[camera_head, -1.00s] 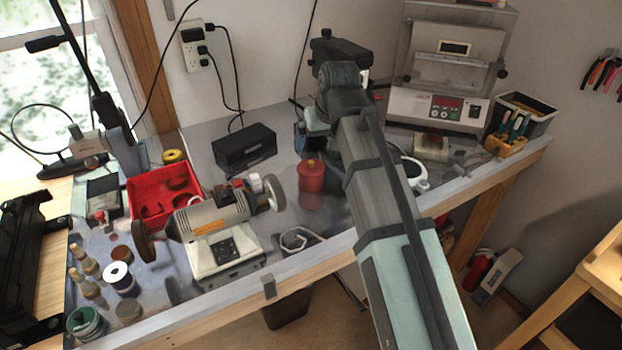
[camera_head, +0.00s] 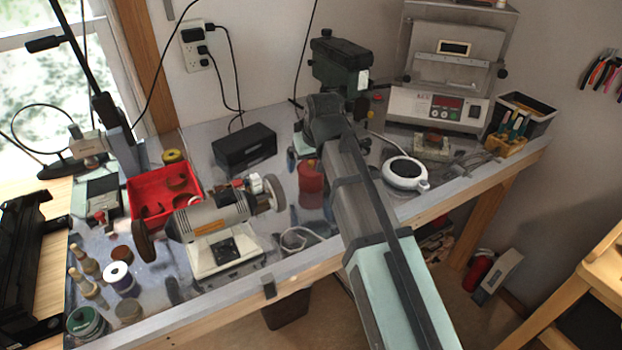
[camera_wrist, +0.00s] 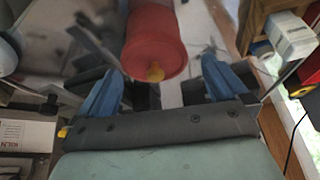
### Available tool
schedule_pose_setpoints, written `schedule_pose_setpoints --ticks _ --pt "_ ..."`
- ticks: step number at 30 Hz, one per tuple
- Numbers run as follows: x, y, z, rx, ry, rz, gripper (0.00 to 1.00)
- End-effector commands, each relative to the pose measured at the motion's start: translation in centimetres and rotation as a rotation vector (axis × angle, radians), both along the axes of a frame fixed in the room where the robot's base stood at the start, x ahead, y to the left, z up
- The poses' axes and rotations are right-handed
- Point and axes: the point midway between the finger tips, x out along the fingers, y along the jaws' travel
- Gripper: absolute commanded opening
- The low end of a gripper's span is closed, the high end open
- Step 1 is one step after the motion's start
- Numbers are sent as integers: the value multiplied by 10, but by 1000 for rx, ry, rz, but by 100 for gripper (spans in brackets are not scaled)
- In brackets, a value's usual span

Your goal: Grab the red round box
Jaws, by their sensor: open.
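The red round box (camera_head: 311,186) stands upright on the metal workbench, left of my arm, with its upper right edge overlapped by the arm in the head view. In the wrist view the red round box (camera_wrist: 153,42) shows at the top centre, with a small yellow knob on its near end. My gripper (camera_wrist: 163,64) is open, its two blue fingers apart on either side of the line to the box. Nothing is held, and I cannot tell whether a finger touches the box. In the head view my gripper (camera_head: 299,150) is mostly hidden by the wrist.
A bench grinder (camera_head: 215,225) stands close to the left of the box. A black box (camera_head: 245,147) lies behind. A green drill press (camera_head: 338,65) stands behind my wrist. A white round device (camera_head: 404,172) lies right of my arm.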

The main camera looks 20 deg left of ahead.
Motion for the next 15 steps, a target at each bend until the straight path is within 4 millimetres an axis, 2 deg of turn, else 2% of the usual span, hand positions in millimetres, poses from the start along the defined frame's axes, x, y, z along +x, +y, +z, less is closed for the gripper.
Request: schedule_pose_setpoints --ticks 7,15 --pt "2 0 -9 0 1 -1 100" --pt "10 1 -39 -1 3 -1 100"
